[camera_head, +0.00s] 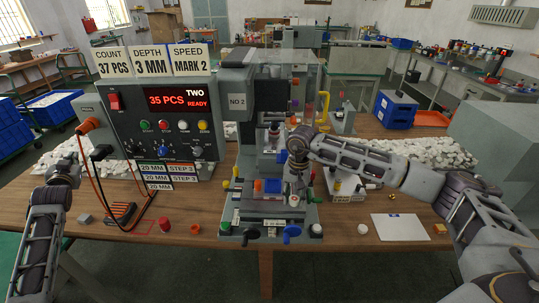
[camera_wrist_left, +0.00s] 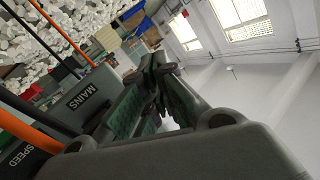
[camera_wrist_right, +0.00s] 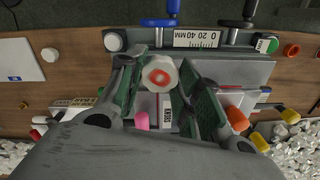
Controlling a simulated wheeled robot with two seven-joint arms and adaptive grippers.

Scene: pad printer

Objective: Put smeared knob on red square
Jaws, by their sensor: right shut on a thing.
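The smeared knob (camera_wrist_right: 160,75) is a white cap with a red-orange ring on its face. It sits between the fingertips of my right gripper (camera_wrist_right: 160,72), which is shut on it. I cannot tell whether the knob touches the stage. A red square outline (camera_head: 147,227) lies on the table front left, with a small red part (camera_head: 165,225) at its right. My left gripper (camera_wrist_left: 163,78) looks shut and empty, raised left of the control box.
The control box (camera_head: 160,130) and pad printer (camera_head: 245,140) fill the middle. An orange ring (camera_head: 195,229) lies right of the red square. A blue crank (camera_head: 291,233) juts out at the stage front. White paper (camera_head: 400,227) lies at right. The table's front edge is mostly clear.

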